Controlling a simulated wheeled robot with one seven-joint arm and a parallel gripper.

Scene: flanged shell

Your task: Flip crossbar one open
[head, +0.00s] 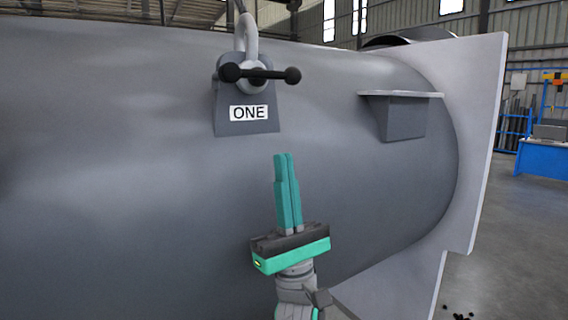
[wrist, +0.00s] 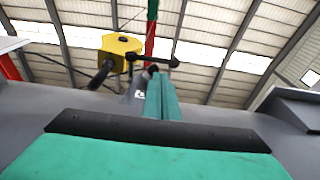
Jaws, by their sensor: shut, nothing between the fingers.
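Crossbar one (head: 262,75) is a black bar with round ball ends, lying roughly level across a grey bracket (head: 230,120) labelled "ONE" on the big grey shell. A light grey ring or shackle (head: 246,40) rises above it. My gripper (head: 283,155) has teal fingers pressed together, pointing up, below and slightly right of the bracket, apart from the bar. In the wrist view the crossbar (wrist: 150,57) shows beyond the fingertips, one ball end nearer the camera; the fingers hide part of the bracket.
The large grey cylindrical shell (head: 120,170) fills the left and middle. A ledge bracket (head: 405,115) juts out at right, beside the flat flange plate (head: 485,150). A yellow hoist-like body (wrist: 121,45) hangs overhead in the wrist view. A blue workbench (head: 540,160) stands far right.

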